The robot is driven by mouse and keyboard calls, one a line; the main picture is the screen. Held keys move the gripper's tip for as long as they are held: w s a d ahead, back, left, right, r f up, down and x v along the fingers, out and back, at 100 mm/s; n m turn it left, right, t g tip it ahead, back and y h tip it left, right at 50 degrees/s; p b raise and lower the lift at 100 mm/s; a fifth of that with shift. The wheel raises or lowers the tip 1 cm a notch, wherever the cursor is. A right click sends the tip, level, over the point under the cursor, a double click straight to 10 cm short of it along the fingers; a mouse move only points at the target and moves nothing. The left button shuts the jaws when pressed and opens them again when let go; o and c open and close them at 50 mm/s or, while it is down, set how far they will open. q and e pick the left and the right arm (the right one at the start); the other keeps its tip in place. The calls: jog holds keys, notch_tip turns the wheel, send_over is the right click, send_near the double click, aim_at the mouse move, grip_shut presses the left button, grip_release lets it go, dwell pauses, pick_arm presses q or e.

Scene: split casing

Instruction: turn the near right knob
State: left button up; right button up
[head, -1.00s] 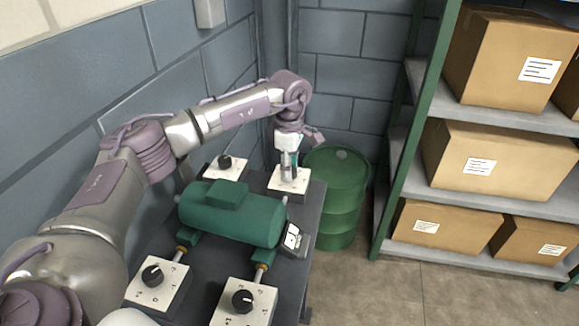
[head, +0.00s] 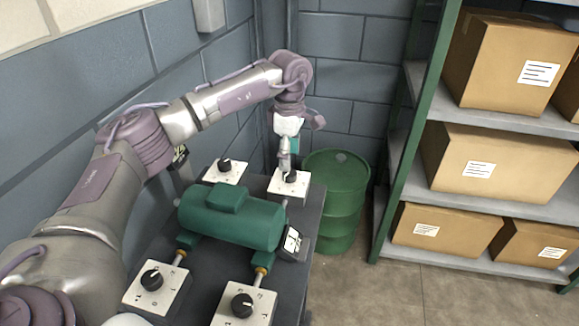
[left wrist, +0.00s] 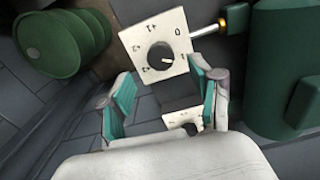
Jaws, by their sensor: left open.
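The near right knob (head: 242,305) is a black dial on a white marked plate (head: 262,309) at the bottom of the head view. My left gripper (head: 285,168) is far from it, above the far right knob (head: 290,176) at the back of the table. The gripper is open and empty, pointing down, and the far right knob shows just below its fingertips. In the left wrist view, the open teal-padded fingers (left wrist: 163,95) have a marked plate with a black knob (left wrist: 160,57) beyond them. A second plate with a knob (left wrist: 190,128) is partly hidden there. My right gripper is not in view.
A green motor (head: 230,216) sits on the dark table among the plates. A near left knob (head: 152,279) and a far left knob (head: 224,165) are on its left side. A green barrel (head: 336,200) and a shelf with boxes (head: 490,161) stand at right.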

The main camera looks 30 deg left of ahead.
aim_at(290, 172)
pick_arm(q)
notch_tip(290, 172, up, 7)
dwell(0.3)
jog(key=shift+d+f, duration=0.1)
dwell(0.4)
